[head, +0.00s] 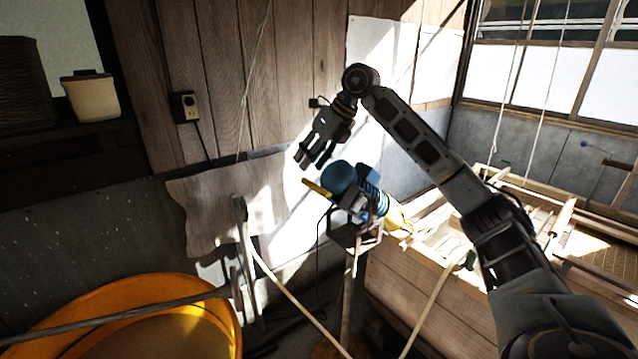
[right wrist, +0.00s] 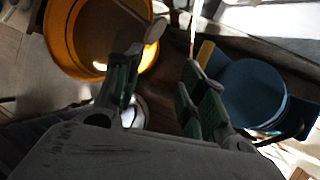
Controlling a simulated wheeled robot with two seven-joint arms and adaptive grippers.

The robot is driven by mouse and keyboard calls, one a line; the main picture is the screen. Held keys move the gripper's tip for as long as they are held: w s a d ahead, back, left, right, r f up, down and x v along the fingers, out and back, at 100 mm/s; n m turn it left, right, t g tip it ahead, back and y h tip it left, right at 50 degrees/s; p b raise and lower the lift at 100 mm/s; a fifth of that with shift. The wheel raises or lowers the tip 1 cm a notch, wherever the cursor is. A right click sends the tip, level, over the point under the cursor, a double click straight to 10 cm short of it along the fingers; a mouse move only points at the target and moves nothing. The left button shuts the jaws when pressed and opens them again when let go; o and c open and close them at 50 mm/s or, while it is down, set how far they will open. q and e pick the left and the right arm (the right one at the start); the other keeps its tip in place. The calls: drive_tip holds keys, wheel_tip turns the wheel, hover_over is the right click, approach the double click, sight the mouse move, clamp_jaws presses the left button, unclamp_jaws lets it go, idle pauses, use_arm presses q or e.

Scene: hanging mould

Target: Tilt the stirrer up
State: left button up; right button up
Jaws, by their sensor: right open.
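The stirrer (head: 344,180) is a blue motor-like body with a yellow lower end (head: 398,220), held in a metal bracket on a post and lying slanted. A yellow handle (head: 317,188) sticks out from its left side. My right gripper (head: 314,162) is open and empty, just above and left of the blue top, fingers pointing down. In the right wrist view, the blue round end (right wrist: 254,92) and yellow handle (right wrist: 206,53) lie right of the open fingers (right wrist: 163,62), not between them. My left gripper is not in view.
An orange tub (head: 135,290) stands at lower left with a wooden pole (head: 130,304) across it. A wooden vat (head: 415,300) with frames and hanging cords is at right. The plank wall (head: 230,80) with an outlet is behind.

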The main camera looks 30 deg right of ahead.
sight(318, 186)
drive_tip(key=s+d+r+m+h, duration=0.1)
drive_tip(key=s+d+r+h, duration=0.1)
drive_tip(key=d, duration=0.4)
drive_tip(key=shift+s+r, duration=0.3)
drive_tip(key=shift+r, duration=0.2)
drive_tip(key=shift+f, duration=0.15)
drive_tip(key=shift+d+p+x, duration=0.2)
drive_tip(key=shift+p+x, duration=0.8)
drive_tip(key=shift+x, duration=5.8)
drive_tip(key=shift+s, duration=0.1)
clamp_jaws()
